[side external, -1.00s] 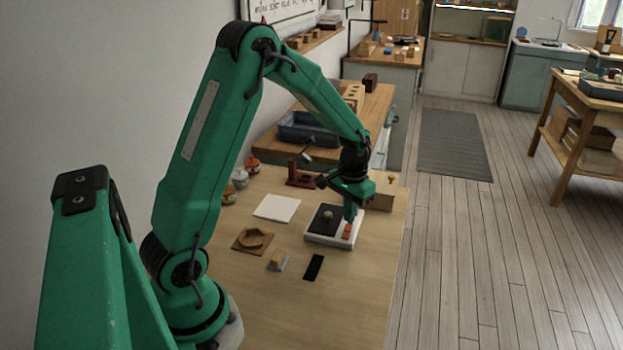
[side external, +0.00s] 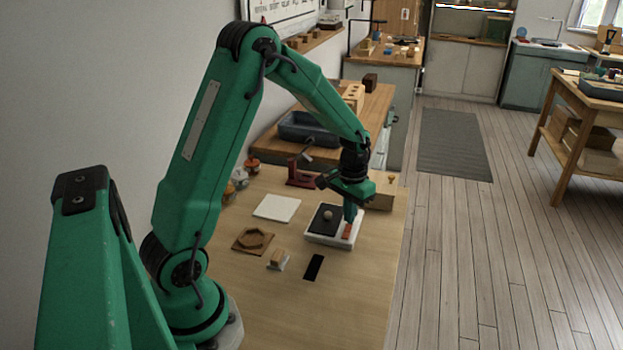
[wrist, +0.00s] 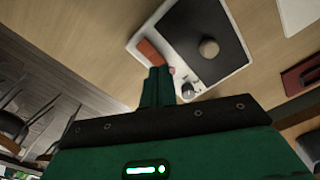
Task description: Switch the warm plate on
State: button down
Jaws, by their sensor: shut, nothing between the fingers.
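The warm plate is a white box (side external: 318,238) with a dark square top (side external: 322,215), on the wooden bench. A small round pale thing (wrist: 209,48) sits on the dark top. An orange-red switch (wrist: 150,52) lies along one side of the white box, and also shows in the side view (side external: 347,231). A dial (wrist: 188,91) and a small reddish spot (wrist: 171,70) are near it. My gripper (wrist: 160,70) is shut and empty, pointing down, its fingertips close to the switch's end. I cannot tell whether they touch, or which way the switch is set.
A white tile (side external: 277,208), a wooden piece with a hollow (side external: 253,241), a small block (side external: 277,260) and a black strip (side external: 314,267) lie nearby. A dark red stand (side external: 302,176) and a wooden box (side external: 382,197) stand behind.

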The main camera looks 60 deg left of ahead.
aim_at(348, 229)
jog(key=shift+f, duration=1)
dwell(0.9)
jog(key=shift+r, duration=3.45)
jog(key=shift+r, duration=0.1)
jog(key=s+d+r+m+t, duration=0.1)
jog(key=s+d+r, duration=0.2)
jog(key=r, duration=0.2)
jog(key=s+d+r+t, duration=0.1)
jog(key=s+d+r, duration=0.3)
jog(key=r, duration=0.1)
jog(key=s+d+r+m+t, duration=0.1)
jog(key=s+d+r, duration=0.1)
jog(key=s, duration=0.4)
jog(key=s+d+r+m+t, duration=0.1)
jog(key=s+d+r+t, duration=0.1)
jog(key=s, duration=0.4)
jog(key=shift+d+r+t, duration=0.25)
jog(key=shift+d+t, duration=0.05)
jog(key=shift+d, duration=0.35)
